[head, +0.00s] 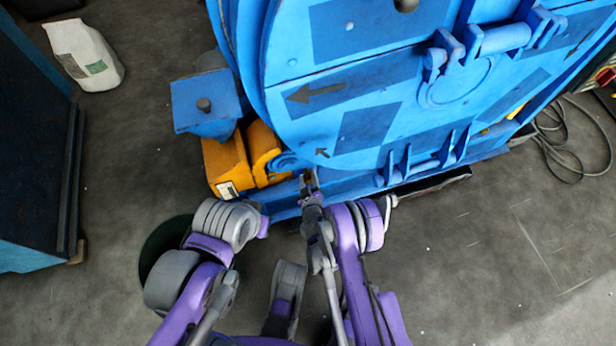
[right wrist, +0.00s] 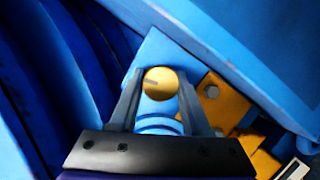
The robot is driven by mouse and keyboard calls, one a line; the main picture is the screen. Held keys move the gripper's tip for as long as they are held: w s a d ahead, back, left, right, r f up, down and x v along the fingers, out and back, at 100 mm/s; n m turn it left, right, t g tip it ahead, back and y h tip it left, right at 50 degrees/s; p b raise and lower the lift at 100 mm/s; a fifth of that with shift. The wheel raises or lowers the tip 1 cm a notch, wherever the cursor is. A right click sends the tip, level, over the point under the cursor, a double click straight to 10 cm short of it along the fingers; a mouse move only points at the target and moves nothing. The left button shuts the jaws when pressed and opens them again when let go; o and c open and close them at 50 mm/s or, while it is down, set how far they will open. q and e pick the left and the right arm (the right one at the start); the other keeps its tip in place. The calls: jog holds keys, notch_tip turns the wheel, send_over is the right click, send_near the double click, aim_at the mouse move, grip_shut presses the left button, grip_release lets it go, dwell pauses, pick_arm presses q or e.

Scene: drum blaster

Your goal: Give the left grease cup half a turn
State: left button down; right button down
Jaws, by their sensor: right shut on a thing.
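A round yellow grease cup (right wrist: 162,84) with a short dark mark on its face shows in the right wrist view, on a blue mount of the machine. My right gripper (head: 308,179) is at the lower edge of the blue machine in the head view. In the right wrist view its two fingers stand on either side of the cup, shut on it. In the head view the cup is too small or hidden by the gripper to make out. My left arm is folded at lower left, and its gripper cannot be seen.
The blue drum machine (head: 345,70) fills the top. A yellow bearing block (head: 226,165) and a blue box (head: 205,103) sit left of my right gripper. A white sack (head: 84,55), a blue cabinet (head: 30,150) and cables (head: 560,150) lie around. Floor at lower right is clear.

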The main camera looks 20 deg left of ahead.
jog(key=shift+m, duration=0.4)
jog(key=shift+w+d+m+g+y, duration=0.1)
jog(key=shift+w+m+g+y, duration=0.05)
jog(key=shift+m+g+y, duration=1.05)
jog(key=m+y, duration=0.2)
jog(key=m, duration=0.2)
jog(key=shift+g, duration=0.4)
jog(key=m+y, duration=0.2)
jog(key=m, duration=0.2)
jog(key=shift+d+g, duration=0.1)
jog(key=shift+g, duration=0.2)
jog(key=shift+f+m+y, duration=0.1)
jog(key=shift+m+y, duration=1)
jog(key=shift+m, duration=0.9)
jog(key=shift+c, duration=1.9)
grip_release()
